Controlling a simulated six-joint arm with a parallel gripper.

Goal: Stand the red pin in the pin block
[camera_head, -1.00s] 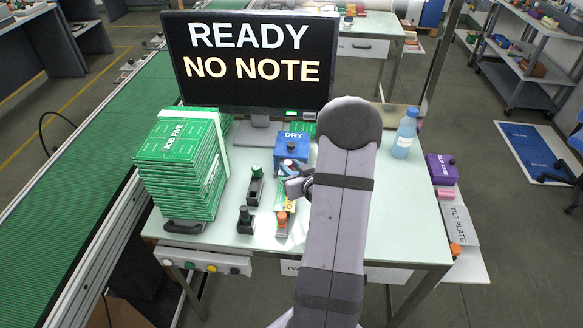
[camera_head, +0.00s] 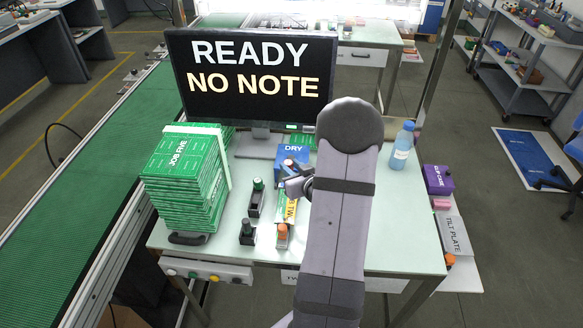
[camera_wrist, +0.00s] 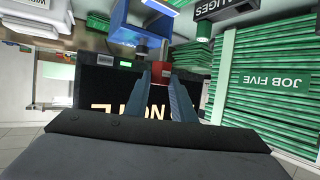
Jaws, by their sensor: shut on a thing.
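My gripper (camera_wrist: 168,78) is shut on a small red piece, which I take to be the red pin (camera_wrist: 160,74), in the wrist view. Only a short red part shows between the fingertips; the rest is hidden. In the head view my gripper (camera_head: 291,178) is beside the near face of the blue DRY box (camera_head: 293,151), and my arm covers much of that area. A blue box-like thing (camera_wrist: 138,24) lies just beyond the fingertips in the wrist view. I cannot tell for sure which thing is the pin block, or whether the pin touches anything.
A tall stack of green JOB FIVE cases (camera_head: 186,180) stands left. Two black holders (camera_head: 255,203) and (camera_head: 247,236) and an orange-topped piece (camera_head: 282,234) stand near the gripper. The monitor (camera_head: 250,78) is behind. A blue bottle (camera_head: 402,146) stands right. The front right tabletop is clear.

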